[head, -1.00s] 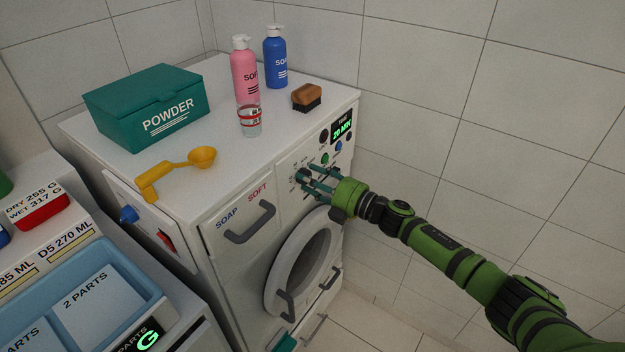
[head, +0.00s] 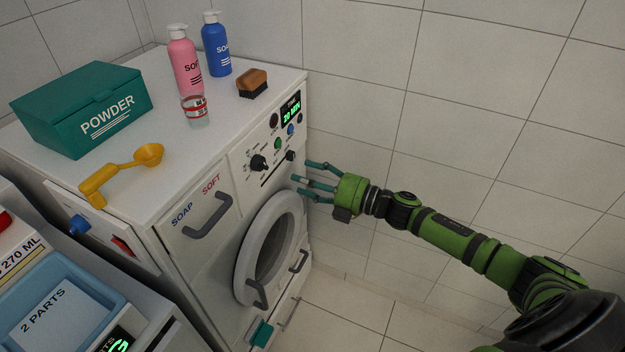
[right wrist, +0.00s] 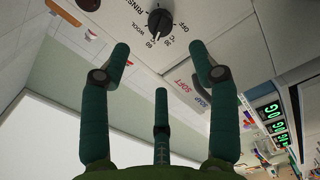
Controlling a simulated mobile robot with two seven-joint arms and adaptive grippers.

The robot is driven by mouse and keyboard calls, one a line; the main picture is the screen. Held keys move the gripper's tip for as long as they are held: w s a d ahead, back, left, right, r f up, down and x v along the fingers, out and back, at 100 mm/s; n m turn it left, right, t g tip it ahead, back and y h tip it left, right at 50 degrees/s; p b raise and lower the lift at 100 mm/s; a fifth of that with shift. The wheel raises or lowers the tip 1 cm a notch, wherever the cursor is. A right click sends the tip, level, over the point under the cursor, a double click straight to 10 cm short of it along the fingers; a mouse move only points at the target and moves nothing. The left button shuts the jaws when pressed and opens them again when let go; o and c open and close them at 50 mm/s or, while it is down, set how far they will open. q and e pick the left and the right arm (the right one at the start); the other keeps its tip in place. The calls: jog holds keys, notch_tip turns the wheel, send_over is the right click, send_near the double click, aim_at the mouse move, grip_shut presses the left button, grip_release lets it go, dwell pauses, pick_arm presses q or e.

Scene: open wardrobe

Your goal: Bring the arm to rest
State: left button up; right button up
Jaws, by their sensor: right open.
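My right gripper (head: 316,181) is green with teal fingers, open and empty. In the head view it hangs in front of the right edge of the washing machine's front (head: 225,225), to the right of the black program dial (head: 258,163). In the right wrist view the fingers of the right gripper (right wrist: 160,70) are spread apart with nothing between them. The dial (right wrist: 160,23) shows beyond the fingertips there, with a gap between. My left gripper is not in view.
On the machine top stand a teal powder box (head: 82,108), a yellow scoop (head: 120,175), pink (head: 186,65) and blue (head: 216,48) soap bottles, a small glass (head: 196,112) and a brush (head: 252,84). A blue tray (head: 65,320) sits lower left. Tiled wall (head: 480,120) lies behind my arm.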

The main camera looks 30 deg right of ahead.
jog(key=shift+s+d, duration=0.4)
jog(key=shift+s, duration=0.05)
jog(key=s+d+f+m+h, duration=0.1)
jog(key=d+f+m+h, duration=0.3)
jog(key=f, duration=0.6)
jog(key=s+d+f+m+h, duration=0.25)
jog(key=f+m, duration=0.25)
jog(key=f, duration=0.4)
jog(key=s+f+m+g+h, duration=0.25)
jog(key=s+f, duration=0.25)
jog(key=f, duration=0.3)
jog(key=s+f+m+g+h, duration=0.1)
jog(key=s+f+m, duration=0.2)
jog(key=s+f, duration=0.35)
jog(key=s+a+f+m+g, duration=0.2)
jog(key=s+f, duration=0.4)
jog(key=s, duration=0.4)
jog(key=s+a+f+m+g, duration=0.2)
jog(key=s+a+f+g, duration=0.2)
jog(key=s, duration=0.7)
jog(key=s+a+f+m+g+h, duration=0.1)
jog(key=s+a+f+m+g, duration=0.1)
jog(key=s+f, duration=0.6)
jog(key=s+a+g, duration=0.1)
jog(key=s+a, duration=0.1)
jog(key=s, duration=0.1)
jog(key=shift+s+a+f+m+g, duration=0.15)
jog(key=shift+f+m+g, duration=0.05)
jog(key=shift+m+g, duration=0.15)
